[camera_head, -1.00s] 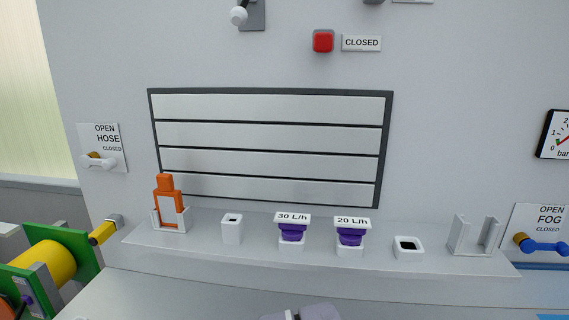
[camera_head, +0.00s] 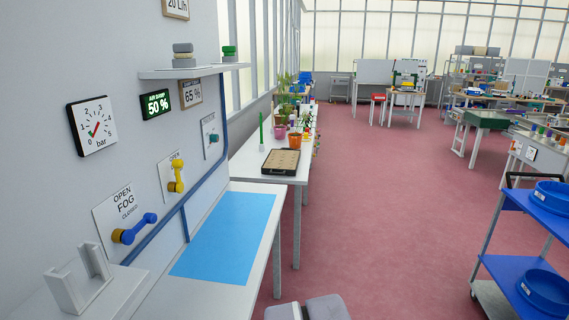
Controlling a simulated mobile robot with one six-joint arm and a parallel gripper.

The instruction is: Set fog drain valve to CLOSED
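That panel's lower text is covered or too small to read. A third, smaller panel with a teal handle (camera_head: 213,138) is farther along the wall.
A white bench with a blue mat (camera_head: 229,236) stands below the valves. A grey bracket (camera_head: 80,280) is at lower left. A plant table with a black tray (camera_head: 281,161) lies beyond. A blue cart (camera_head: 538,223) is at right. The red floor (camera_head: 375,190) between is open.

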